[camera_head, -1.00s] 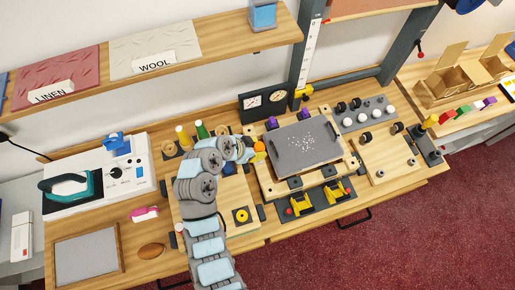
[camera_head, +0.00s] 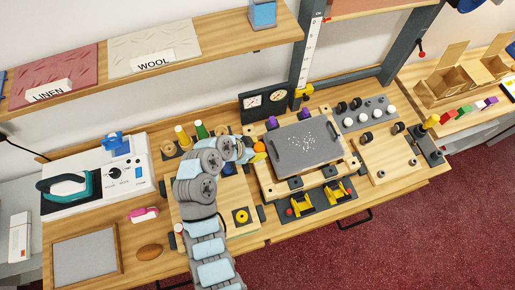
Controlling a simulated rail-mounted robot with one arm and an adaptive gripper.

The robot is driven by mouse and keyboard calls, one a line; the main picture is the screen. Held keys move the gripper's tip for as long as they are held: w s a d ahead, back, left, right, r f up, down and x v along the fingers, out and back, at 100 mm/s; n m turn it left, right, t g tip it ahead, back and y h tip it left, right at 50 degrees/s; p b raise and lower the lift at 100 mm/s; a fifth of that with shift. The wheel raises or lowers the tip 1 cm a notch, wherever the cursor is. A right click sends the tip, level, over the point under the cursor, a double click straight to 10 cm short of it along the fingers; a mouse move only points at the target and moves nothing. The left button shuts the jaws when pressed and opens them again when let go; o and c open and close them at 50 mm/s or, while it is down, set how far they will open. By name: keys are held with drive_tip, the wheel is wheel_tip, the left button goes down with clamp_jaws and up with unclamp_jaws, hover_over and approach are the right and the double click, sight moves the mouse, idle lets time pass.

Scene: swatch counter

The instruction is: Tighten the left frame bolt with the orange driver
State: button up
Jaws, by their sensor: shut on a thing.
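My arm reaches up from the bottom of the picture to the left edge of a light wooden frame (camera_head: 267,182). A grey plate with white specks (camera_head: 305,142) lies over the frame. My gripper (camera_head: 252,152) is at the frame's upper left side, small and partly hidden by my own wrist. It is shut on the orange driver (camera_head: 260,147), of which only a small orange part shows beside the jaws. The left frame bolt cannot be made out; my gripper and wrist cover that area. Whether the driver's tip touches the bolt cannot be told.
Green and yellow cones (camera_head: 201,130) stand just behind my wrist. A dark double-dial box (camera_head: 264,101) stands behind the frame. A dark tray with yellow pieces (camera_head: 315,200) lies in front. A white machine (camera_head: 125,172) and a grey panel (camera_head: 85,257) are at left.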

drive_tip(key=shift+f+b, duration=0.7)
drive_tip(key=shift+b, duration=0.65)
idle(0.6)
drive_tip(key=shift+b, duration=0.45)
idle(0.8)
